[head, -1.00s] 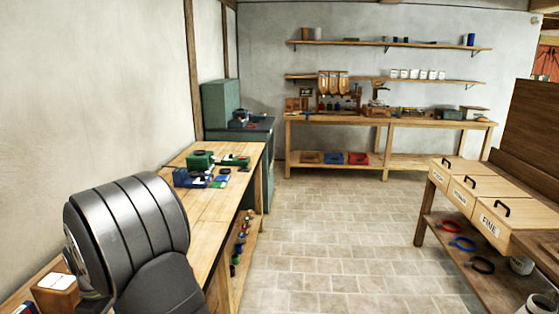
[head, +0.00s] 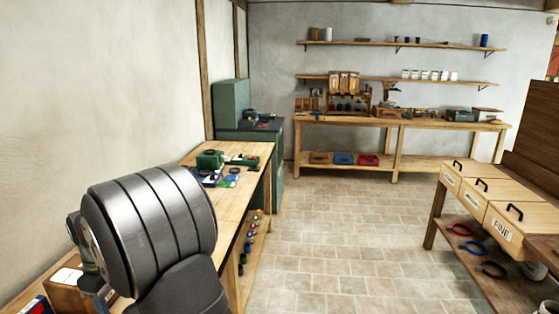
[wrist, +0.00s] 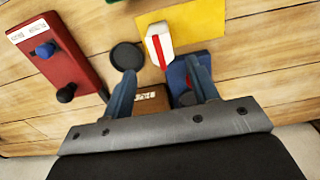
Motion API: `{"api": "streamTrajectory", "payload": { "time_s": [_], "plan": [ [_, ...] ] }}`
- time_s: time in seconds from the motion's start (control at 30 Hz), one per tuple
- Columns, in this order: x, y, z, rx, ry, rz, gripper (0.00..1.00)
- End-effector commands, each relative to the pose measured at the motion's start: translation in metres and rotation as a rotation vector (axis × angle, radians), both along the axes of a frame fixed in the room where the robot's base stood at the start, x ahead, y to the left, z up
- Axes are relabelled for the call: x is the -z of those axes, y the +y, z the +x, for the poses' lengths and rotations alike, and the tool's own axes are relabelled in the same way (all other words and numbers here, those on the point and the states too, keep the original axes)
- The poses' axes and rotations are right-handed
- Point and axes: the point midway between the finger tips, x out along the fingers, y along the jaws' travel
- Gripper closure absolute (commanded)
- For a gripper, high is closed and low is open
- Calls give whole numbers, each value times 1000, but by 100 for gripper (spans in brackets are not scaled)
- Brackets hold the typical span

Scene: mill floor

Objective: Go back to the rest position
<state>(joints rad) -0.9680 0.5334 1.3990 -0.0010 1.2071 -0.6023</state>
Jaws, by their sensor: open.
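My gripper (wrist: 162,92) is open in the wrist view, its two blue-grey fingers spread apart and pointing at the wooden bench top (wrist: 280,60). Nothing is held between the fingers. Below or beyond them are a small brown box with a label (wrist: 150,101) and a blue item (wrist: 178,75), partly hidden by the right finger. In the head view my dark arm fills the lower left, and the fingers cannot be made out.
In the wrist view a red block with knobs (wrist: 57,55), a round black disc (wrist: 126,56), a yellow sheet (wrist: 205,22) and a white-and-red item (wrist: 155,50) lie on the bench. A drawer unit (head: 500,205) stands right; the tiled floor (head: 340,240) between is clear.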

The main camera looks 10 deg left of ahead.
Motion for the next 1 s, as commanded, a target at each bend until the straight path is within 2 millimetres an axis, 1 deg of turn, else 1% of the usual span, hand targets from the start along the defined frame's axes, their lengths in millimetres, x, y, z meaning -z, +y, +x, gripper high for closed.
{"api": "streamTrajectory", "payload": {
  "time_s": [0.03,0.07,0.2,0.67,0.7,0.73,0.8,0.9,1.0],
  "plan": [
    [-12,1,0,0,-3,4,46],
    [-18,1,0,0,-3,4,46],
    [14,-1,0,0,3,-4,46],
    [107,-1,0,0,3,-4,46],
    [107,0,0,0,0,1,46],
    [96,1,1,0,-3,4,46],
    [81,1,1,0,-4,5,46],
    [61,1,1,0,-3,5,46],
    [52,-18,9,5,-2,2,46]
  ]
}}
